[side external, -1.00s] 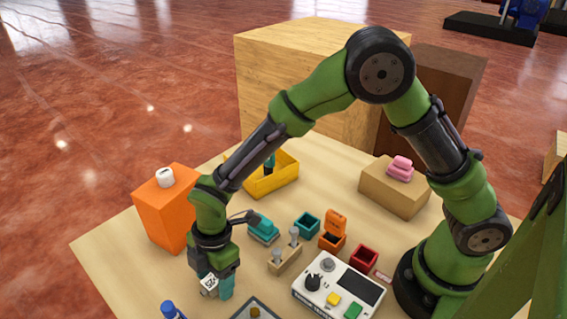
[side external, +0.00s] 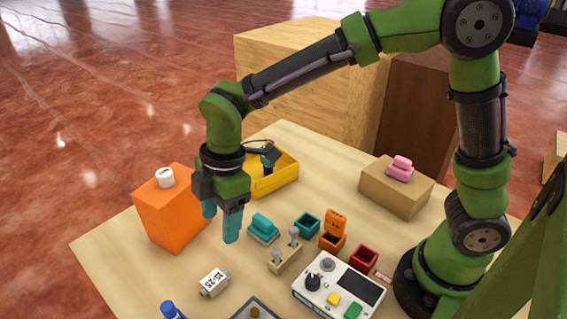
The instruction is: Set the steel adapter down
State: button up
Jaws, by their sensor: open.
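The steel adapter (side external: 214,282) is a small pale block with dark lettering on its face. It lies on the table near the front left, with nothing touching it. My gripper (side external: 221,225) is open and empty, its teal fingertips pointing down. It hangs in the air above and behind the adapter, clear of it.
An orange box (side external: 168,212) with a white cap on top stands to the left. A wooden holder with two pegs (side external: 285,256) and a control box (side external: 338,288) are to the right. A yellow bin (side external: 275,178) is behind. Bare table surrounds the adapter.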

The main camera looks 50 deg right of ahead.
jog(key=s+d+r+m+t, duration=0.3)
jog(key=s+d+r+m, duration=0.1)
jog(key=d+m, duration=0.6)
jog(key=s+d+r+m+t, duration=0.3)
jog(key=s+d+r+m, duration=0.2)
jog(key=d+m, duration=0.5)
jog(key=shift+s+r+t, duration=0.3)
jog(key=shift+s, duration=0.9)
